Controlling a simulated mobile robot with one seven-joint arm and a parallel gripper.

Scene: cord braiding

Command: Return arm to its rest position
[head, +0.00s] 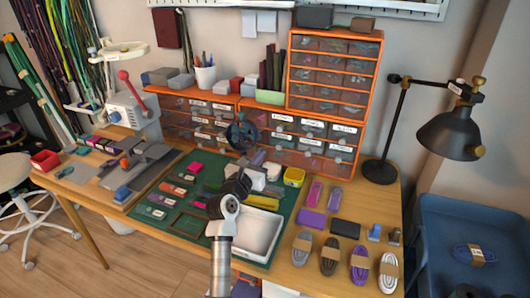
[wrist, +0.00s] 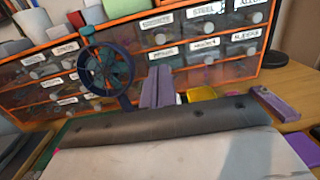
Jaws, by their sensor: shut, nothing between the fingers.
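My gripper (head: 258,157) is at the middle of the workbench in the head view, reaching over the green mat toward the orange drawer units. Its two lavender fingers are together in the wrist view (wrist: 157,82), with nothing visible between them. They point at the drawer fronts, just right of a dark blue spoked wheel (wrist: 105,73). The wheel also shows in the head view (head: 241,134). I cannot tell how far the fingertips are from the drawers.
A white tray (head: 270,243) lies on the green mat (head: 190,232) below my arm. Cord coils (head: 329,256) lie at the front right. A black lamp (head: 450,132) stands at the right. A yellow container (head: 294,177) is right of my gripper.

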